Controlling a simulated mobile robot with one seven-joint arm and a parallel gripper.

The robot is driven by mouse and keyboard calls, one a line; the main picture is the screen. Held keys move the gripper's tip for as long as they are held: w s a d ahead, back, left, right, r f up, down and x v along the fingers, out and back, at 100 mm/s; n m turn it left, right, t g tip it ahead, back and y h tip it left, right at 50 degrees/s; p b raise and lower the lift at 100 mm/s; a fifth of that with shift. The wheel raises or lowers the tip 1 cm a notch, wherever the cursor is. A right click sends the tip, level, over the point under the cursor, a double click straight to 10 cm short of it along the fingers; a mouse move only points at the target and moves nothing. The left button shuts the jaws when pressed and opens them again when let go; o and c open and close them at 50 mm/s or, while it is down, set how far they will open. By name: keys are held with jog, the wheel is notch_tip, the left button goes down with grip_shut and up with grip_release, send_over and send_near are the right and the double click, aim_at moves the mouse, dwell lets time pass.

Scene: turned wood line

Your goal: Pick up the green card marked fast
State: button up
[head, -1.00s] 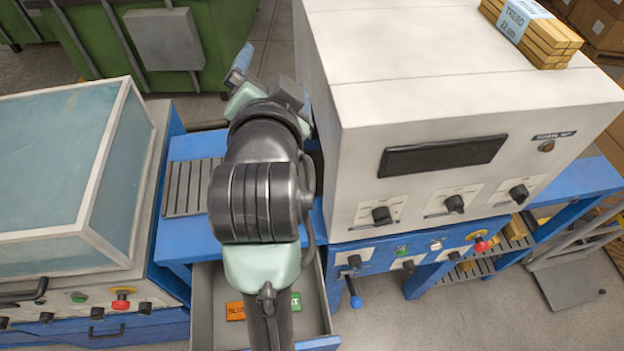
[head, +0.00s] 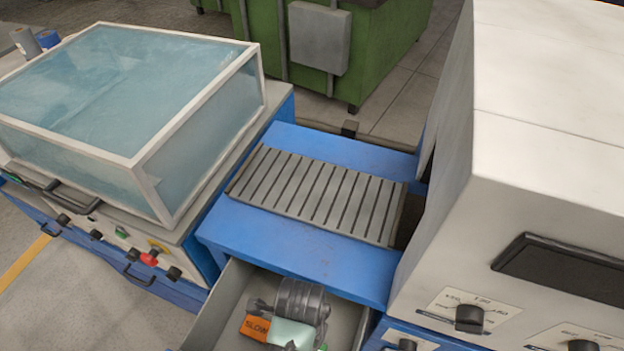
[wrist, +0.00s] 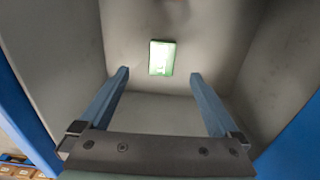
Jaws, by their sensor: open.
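The green card (wrist: 162,58) lies flat on the bottom of the open grey drawer (head: 225,305) in the wrist view. Its lettering is washed out by glare there. In the head view only a small green sliver at the bottom edge shows beside my arm. My gripper (wrist: 158,75) is open and empty, its two blue fingers spread wider than the card and pointing at it. The card appears beyond the fingertips, roughly centred between them; the exact gap is unclear. In the head view my arm's wrist is over the drawer and hides the fingers.
Drawer walls stand close around my gripper. A blue bench with a slatted grey plate (head: 315,195) is behind, a glass-topped machine (head: 120,90) left, a white control cabinet (head: 550,150) right.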

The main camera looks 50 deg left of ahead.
jog(key=f, duration=0.4)
jog(key=f+b, duration=0.1)
jog(key=f, duration=0.4)
jog(key=shift+w+a+f, duration=0.1)
jog(key=shift+w+f, duration=0.1)
jog(key=shift+f, duration=0.1)
jog(key=c, duration=1.4)
jog(key=shift+r, duration=0.15)
